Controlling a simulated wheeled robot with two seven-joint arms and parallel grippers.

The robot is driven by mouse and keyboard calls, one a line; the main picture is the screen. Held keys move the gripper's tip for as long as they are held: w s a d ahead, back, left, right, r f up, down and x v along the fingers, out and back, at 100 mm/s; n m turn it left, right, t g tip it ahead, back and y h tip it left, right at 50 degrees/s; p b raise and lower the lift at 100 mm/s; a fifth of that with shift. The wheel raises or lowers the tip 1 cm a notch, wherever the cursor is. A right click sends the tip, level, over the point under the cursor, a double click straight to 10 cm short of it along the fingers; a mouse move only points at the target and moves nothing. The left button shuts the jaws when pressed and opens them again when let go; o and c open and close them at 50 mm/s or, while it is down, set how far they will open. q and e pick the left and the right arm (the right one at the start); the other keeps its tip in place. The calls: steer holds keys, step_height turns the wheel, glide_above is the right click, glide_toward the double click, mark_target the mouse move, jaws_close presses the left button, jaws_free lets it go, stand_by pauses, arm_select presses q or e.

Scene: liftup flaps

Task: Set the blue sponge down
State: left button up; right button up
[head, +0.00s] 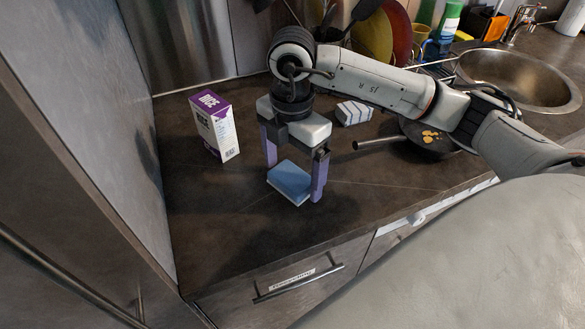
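The blue sponge (290,181) is a flat block, blue on top with a pale lower layer, at the front part of the dark countertop (222,240). My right gripper (294,179) points down over it, with its two purple fingers spread on either side. The right finger is close to the sponge's right end; the left finger stands behind its upper left side. I cannot tell whether either finger touches the sponge, or whether the sponge rests fully on the counter. My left gripper is not in view.
A purple and white rice box (214,125) stands left of the gripper. A striped cloth-like block (353,112) and a dark pan (432,138) with yellow pieces lie to the right. A round sink (515,78) is at the back right. The counter's front left is clear.

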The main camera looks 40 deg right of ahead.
mark_target(292, 175)
step_height(292, 175, up, 12)
steer(key=p, duration=0.1)
steer(key=shift+r, duration=0.2)
